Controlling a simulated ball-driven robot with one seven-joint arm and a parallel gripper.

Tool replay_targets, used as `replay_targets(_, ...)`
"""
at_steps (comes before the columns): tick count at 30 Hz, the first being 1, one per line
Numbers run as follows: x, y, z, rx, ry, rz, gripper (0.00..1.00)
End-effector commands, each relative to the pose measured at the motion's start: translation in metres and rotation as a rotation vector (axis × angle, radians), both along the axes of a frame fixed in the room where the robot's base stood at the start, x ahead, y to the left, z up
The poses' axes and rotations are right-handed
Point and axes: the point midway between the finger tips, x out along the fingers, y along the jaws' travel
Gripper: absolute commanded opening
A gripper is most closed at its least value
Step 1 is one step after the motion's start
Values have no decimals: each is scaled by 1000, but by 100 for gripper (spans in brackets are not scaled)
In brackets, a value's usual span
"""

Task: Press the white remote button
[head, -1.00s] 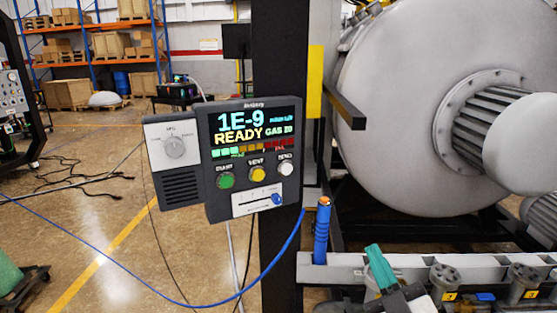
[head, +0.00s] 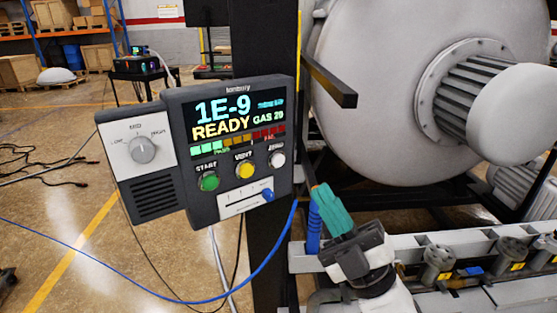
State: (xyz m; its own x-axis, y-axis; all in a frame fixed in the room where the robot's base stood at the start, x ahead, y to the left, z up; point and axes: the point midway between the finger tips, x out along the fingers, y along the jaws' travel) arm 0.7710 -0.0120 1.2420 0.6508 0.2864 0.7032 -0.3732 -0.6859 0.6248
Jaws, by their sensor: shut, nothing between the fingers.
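The white button (head: 277,159) is the rightmost of three round buttons on the dark grey control panel (head: 187,205). The green START button (head: 209,181) and yellow VENT button (head: 244,170) sit to its left. My gripper (head: 319,189) has teal fingers, closed together and empty. It is below and to the right of the white button, with its tips pointing up and left. A gap shows between the tips and the panel's right edge in the picture. The white button is fully visible. I cannot tell whether it is pressed in.
The panel is on a dark post (head: 266,55). A blue wand (head: 313,230) stands just behind my gripper, with its cable (head: 255,272) looping left. A dark bar (head: 330,82) juts out above my gripper. Valves (head: 438,258) line a grey rail at lower right.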

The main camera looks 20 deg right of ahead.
Motion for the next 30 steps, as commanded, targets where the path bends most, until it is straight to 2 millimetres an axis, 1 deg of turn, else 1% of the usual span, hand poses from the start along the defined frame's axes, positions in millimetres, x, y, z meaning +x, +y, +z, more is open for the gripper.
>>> replay_targets(5,16,4,0,0,-1,0,0)
replay_targets(12,48,10,0,1,0,0,0)
replay_targets(18,70,14,-1,2,0,0,0)
replay_targets(24,81,17,0,0,1,-1,0)
replay_targets(30,83,18,0,0,1,-1,0)
